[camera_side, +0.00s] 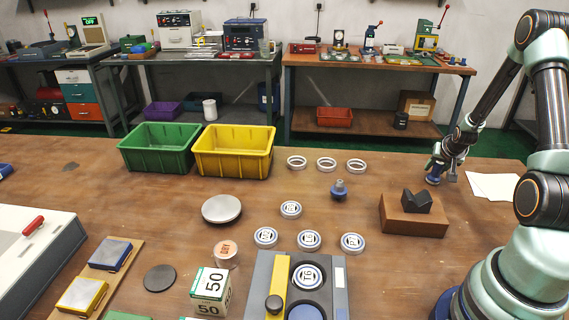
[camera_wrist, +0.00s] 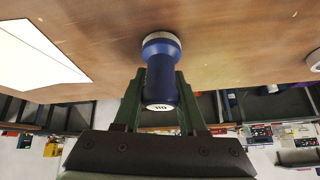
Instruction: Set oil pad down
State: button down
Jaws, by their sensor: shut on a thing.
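The oil pad is a small blue, waisted cylinder with a pale end. It shows in the wrist view (camera_wrist: 162,75) with a white label on its near end, and in the side view (camera_side: 433,180) at the right part of the bench. My gripper (camera_wrist: 160,88) is shut on it, with a dark green finger on each side. In the side view my gripper (camera_side: 439,168) is low over the bench, behind the brown block. The pad's pale end is at or very near the wooden surface; I cannot tell if it touches.
A brown block (camera_side: 413,222) with a dark V-shaped rest stands in front of the pad. White paper (camera_side: 494,186) lies to its right. Several rings, a blue-based knobbed piece (camera_side: 339,191), and green (camera_side: 157,151) and yellow (camera_side: 233,155) bins are to the left.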

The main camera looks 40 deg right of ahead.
jog(key=shift+c, duration=2.3)
grip_release()
jog(key=v, duration=1.2)
jog(key=w+a+r+n+t+y, duration=0.1)
jog(key=w+a+r+n, duration=0.25)
jog(key=a, duration=0.45)
jog(key=w+a+r+n+t+y, duration=0.1)
jog(key=w+a+r+n, duration=0.1)
jog(key=w+a+r, duration=0.45)
jog(key=s+a+r+n+y, duration=0.1)
jog(key=s+a+r+n, duration=0.1)
jog(key=a, duration=0.8)
jog(key=s+a+r+n+y, duration=0.2)
jog(key=s+a+n, duration=0.2)
jog(key=a, duration=0.6)
jog(key=shift+s+n+g+y, duration=0.3)
jog(key=shift+s+n, duration=0.05)
jog(key=shift+s, duration=0.6)
